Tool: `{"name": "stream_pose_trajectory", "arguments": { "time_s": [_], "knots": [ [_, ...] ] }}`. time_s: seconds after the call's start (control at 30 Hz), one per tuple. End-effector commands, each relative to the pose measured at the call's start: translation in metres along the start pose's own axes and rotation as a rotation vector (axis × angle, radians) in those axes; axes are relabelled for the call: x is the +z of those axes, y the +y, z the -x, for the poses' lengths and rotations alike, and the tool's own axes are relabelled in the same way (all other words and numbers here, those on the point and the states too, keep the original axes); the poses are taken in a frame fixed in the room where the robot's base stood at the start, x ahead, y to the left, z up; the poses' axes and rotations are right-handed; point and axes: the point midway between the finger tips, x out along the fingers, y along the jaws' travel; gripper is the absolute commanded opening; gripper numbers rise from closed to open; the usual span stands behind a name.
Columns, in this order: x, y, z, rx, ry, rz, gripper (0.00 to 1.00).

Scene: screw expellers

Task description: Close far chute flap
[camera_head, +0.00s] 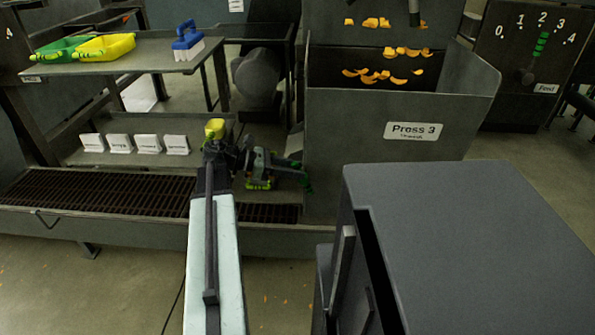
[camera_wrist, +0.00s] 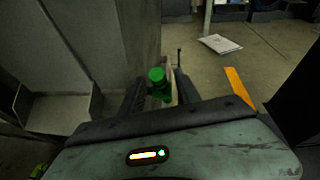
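My gripper (camera_wrist: 159,82) reaches out past the wrist in the wrist view, its two dark fingers apart. A green knob-like part (camera_wrist: 157,77) shows between the fingers, with gaps at its sides; I cannot tell whether a finger touches it. A narrow pale strip stands just behind it. In the head view my gripper (camera_head: 300,172) points right, close to the left side of the Press 3 hopper (camera_head: 345,150), with small green parts near its tip. The chute flap is not clearly visible, and I cannot tell whether it is open.
A grated trough (camera_head: 100,191) runs along the left, with several white cards (camera_head: 148,144) above it. A shelf (camera_head: 150,57) holds green and yellow trays and a blue brush (camera_head: 187,36). A large grey box (camera_head: 480,230) fills the right front. Paper (camera_wrist: 220,44) lies on the floor.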

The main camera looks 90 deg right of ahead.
Motion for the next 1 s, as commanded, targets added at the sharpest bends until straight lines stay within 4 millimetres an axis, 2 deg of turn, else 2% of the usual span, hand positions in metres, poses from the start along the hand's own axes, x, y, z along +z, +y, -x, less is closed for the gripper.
{"name": "stream_pose_trajectory", "arguments": {
  "time_s": [0.2,0.33,0.47,0.93,1.0],
  "knots": [
    [0.003,0.001,0.046,0.003,-0.001,0.001,0.4],
    [0.002,0.001,0.064,0.002,-0.001,0.0,0.4],
    [0.001,0.0,0.069,-0.001,-0.001,0.0,0.4],
    [0.0,0.0,0.069,-0.001,-0.001,0.0,0.4],
    [-0.005,0.003,0.087,0.028,-0.003,0.009,0.4]
  ]
}}
